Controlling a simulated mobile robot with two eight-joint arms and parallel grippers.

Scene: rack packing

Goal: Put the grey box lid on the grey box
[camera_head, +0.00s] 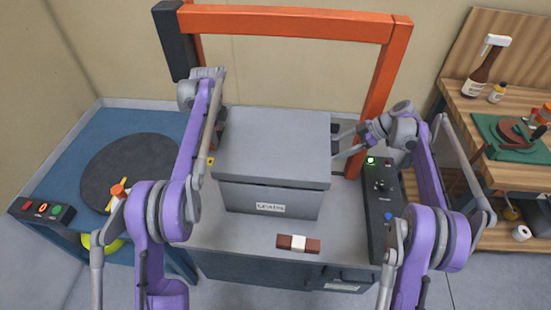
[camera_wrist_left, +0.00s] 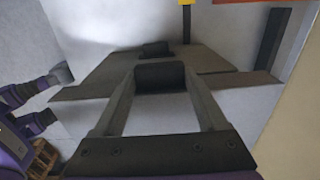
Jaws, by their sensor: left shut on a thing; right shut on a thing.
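The grey box (camera_head: 271,202) stands on the table with a white label on its front. The grey box lid (camera_head: 272,140) lies level over the box top and overhangs its front; I cannot tell whether it rests fully or is just above. My left gripper (camera_head: 213,143) is shut on the lid's left edge, partly hidden by my arm. Its fingers (camera_wrist_left: 158,63) show at the lid's edge (camera_wrist_left: 105,77) in the left wrist view. My right gripper (camera_head: 341,143) is shut on the lid's right edge.
An orange frame (camera_head: 285,23) arches over the table behind the box. A brown bar with a white band (camera_head: 298,244) lies in front of the box. A dark control panel (camera_head: 381,205) is at the right. A round dark turntable (camera_head: 130,170) is at the left.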

